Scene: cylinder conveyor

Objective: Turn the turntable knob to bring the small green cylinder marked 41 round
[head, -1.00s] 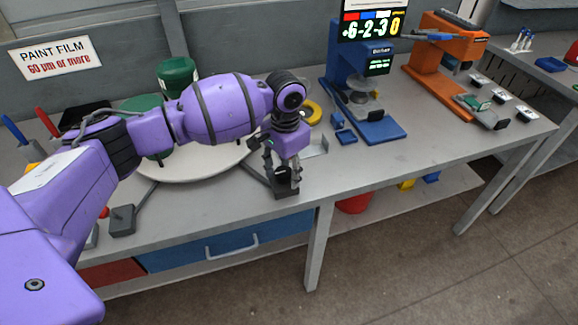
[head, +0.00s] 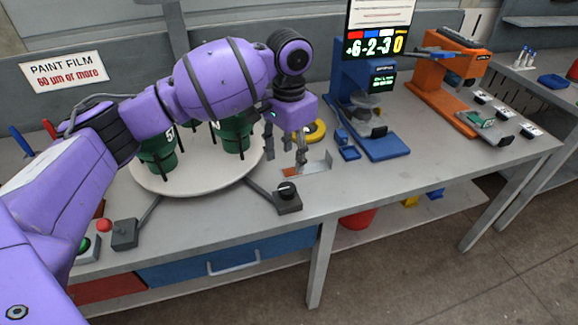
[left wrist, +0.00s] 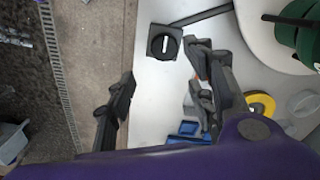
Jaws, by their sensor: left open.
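The pale round turntable (head: 190,184) carries dark green cylinders. One stands at its left front (head: 157,155), with part of a number starting with 5 showing. Another stands at its right (head: 232,136). My arm covers the back of the turntable, and no 41 can be read. The turntable knob (head: 287,190) is a black dial with a white line on a grey box at the bench's front edge; it also shows in the left wrist view (left wrist: 165,43). My left gripper (head: 285,158) is open and empty, above and behind the knob, apart from it. My right gripper is not in view.
A yellow ring (head: 315,131) and a small metal plate (head: 313,169) lie right of the turntable. A blue instrument (head: 378,145) and an orange one (head: 440,90) stand further right. A grey box (head: 124,233) and a red button (head: 104,225) sit at the left front.

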